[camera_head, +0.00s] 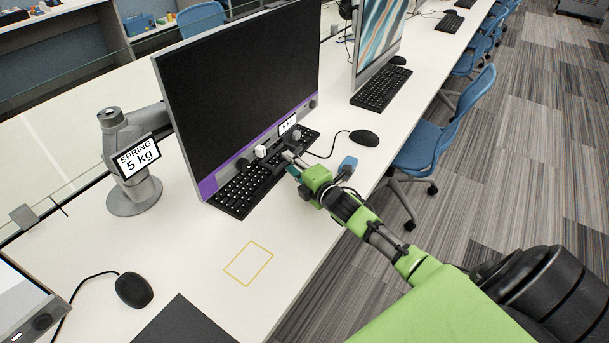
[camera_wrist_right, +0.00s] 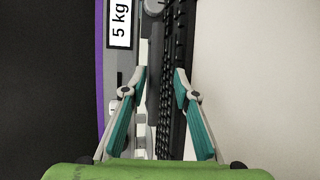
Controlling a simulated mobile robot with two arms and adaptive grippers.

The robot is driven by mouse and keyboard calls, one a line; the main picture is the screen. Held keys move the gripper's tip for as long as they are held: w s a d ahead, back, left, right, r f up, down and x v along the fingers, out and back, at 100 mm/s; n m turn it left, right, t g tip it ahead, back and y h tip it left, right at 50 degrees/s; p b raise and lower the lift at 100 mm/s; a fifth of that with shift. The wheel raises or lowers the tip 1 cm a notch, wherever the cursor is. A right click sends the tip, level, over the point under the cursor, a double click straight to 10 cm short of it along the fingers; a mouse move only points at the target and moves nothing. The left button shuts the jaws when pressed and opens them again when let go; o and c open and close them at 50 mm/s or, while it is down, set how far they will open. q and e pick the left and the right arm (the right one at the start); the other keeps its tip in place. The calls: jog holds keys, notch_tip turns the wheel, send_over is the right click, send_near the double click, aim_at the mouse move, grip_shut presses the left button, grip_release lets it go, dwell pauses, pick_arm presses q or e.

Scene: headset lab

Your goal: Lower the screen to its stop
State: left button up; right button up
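The large black screen (camera_head: 240,85) with a purple lower strip stands upright on its desk arm, whose grey base (camera_head: 135,195) carries a sign (camera_head: 139,157) reading "SPRING 5 kg". A small "5 kg" tag (camera_head: 288,124) sits at the screen's lower edge and also shows in the wrist view (camera_wrist_right: 120,22). My right gripper (camera_head: 287,155) is at that lower edge, above the keyboard. In the wrist view my right gripper (camera_wrist_right: 160,78) has its teal fingers apart, with a grey bar and keys visible between them. I cannot tell whether a finger touches the screen. My left gripper is not in view.
A black keyboard (camera_head: 236,195) lies under the screen, with a mouse (camera_head: 364,138) to its right. A yellow outlined square (camera_head: 248,263) marks clear desk in front. Another mouse (camera_head: 134,290) is at front left. A blue chair (camera_head: 430,143) stands by the desk's right edge.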

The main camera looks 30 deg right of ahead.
jog(key=s, duration=0.3)
jog(key=s+r, duration=0.1)
jog(key=s, duration=0.6)
jog(key=shift+r, duration=0.35)
